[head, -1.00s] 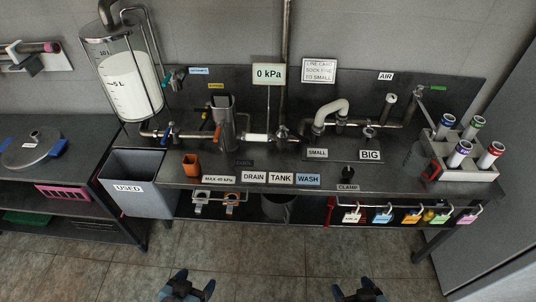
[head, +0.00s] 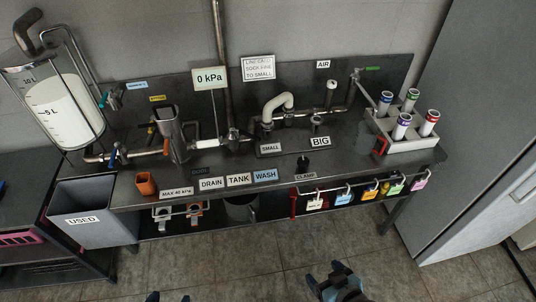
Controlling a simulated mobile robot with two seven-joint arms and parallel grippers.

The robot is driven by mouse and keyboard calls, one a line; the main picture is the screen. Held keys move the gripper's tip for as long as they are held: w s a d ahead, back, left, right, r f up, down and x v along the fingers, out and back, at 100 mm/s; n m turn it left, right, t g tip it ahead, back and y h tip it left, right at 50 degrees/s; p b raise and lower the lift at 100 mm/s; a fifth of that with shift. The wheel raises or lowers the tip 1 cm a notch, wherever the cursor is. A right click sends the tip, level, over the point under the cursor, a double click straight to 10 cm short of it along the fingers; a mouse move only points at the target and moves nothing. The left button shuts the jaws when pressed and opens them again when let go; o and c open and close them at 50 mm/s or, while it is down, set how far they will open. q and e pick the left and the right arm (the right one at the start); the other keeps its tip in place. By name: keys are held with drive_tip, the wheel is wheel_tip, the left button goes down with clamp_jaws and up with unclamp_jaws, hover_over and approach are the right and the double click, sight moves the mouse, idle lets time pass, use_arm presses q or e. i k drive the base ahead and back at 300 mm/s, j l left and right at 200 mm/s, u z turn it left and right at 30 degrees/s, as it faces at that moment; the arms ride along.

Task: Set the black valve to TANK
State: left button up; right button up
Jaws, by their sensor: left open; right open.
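The bench bears a DRAIN label (head: 212,184), a TANK label (head: 239,180) and a WASH label (head: 265,175) along its front edge. A dark valve-like fitting (head: 232,136) sits at the foot of the tall vertical pipe, behind these labels. It may be the black valve; its handle direction is too small to tell. My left gripper (head: 168,298) shows only its tips at the bottom edge, open. My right gripper (head: 337,278) is open and empty over the floor at the bottom. Both are well in front of the bench, touching nothing.
A glass tank (head: 60,105) with white liquid stands at the left, above a grey USED bin (head: 90,215). A 0 kPa display (head: 210,78) hangs behind. Tagged padlocks (head: 343,197) hang below the front edge. A tall grey cabinet (head: 465,130) stands at right. The floor before the bench is clear.

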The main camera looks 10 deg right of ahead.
sight(250, 135)
drive_tip(key=i+l, duration=0.2)
drive_tip(key=i, duration=0.2)
drive_tip(key=i+l, duration=0.2)
drive_tip(key=i, duration=0.2)
